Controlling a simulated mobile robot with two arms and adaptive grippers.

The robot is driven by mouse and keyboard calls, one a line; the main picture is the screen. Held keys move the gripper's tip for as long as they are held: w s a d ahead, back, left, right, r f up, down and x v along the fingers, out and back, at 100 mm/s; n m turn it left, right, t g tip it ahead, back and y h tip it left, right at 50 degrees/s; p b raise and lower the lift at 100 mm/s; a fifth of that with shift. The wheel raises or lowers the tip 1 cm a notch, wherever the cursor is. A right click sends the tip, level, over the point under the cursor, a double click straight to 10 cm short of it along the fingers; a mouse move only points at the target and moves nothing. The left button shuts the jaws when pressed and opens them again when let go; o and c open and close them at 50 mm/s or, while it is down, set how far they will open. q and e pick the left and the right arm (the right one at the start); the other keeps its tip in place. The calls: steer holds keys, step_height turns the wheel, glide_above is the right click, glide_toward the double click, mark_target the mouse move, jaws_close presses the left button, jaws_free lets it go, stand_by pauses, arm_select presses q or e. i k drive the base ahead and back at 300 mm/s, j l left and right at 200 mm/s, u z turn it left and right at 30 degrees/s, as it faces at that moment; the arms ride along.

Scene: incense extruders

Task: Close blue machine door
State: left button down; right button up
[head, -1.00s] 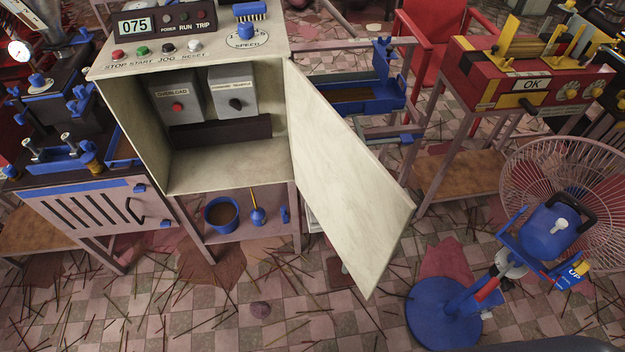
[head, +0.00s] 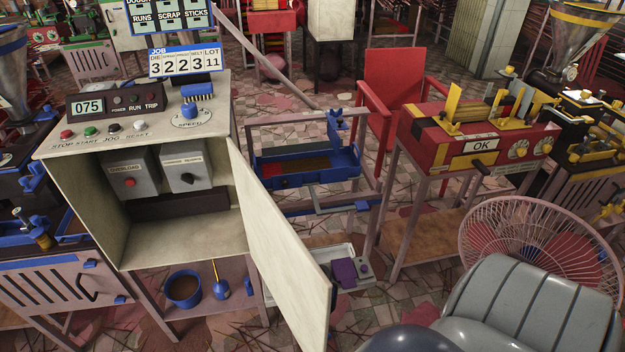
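The machine's cream control cabinet (head: 75,185) stands at the left in the head view. Its front is open, showing two grey switch boxes inside, one with a red button (head: 129,182) and one with a black knob (head: 187,178). The cream door (head: 275,250) is hinged on the cabinet's right side and stands wide open, swung out toward me and to the right. Its lower corner runs out at the bottom edge of the picture. Blue fittings on this machine include a speed knob (head: 189,111) on top. Neither of my grippers is in view.
A blue tray (head: 305,168) on a frame stands behind the door. A blue bucket (head: 183,289) sits on the shelf below the cabinet. A red machine (head: 450,140) and a wire-caged fan (head: 500,225) are at the right. Incense sticks litter the tiled floor.

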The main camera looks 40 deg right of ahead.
mark_target(305, 296)
steer(key=k+l, duration=0.15)
steer(key=l, duration=0.15)
steer(key=k+l, duration=0.15)
steer(key=l, duration=0.2)
steer(key=k+l, duration=0.1)
steer(key=l, duration=0.2)
steer(key=k+l, duration=0.15)
steer(key=l, duration=0.2)
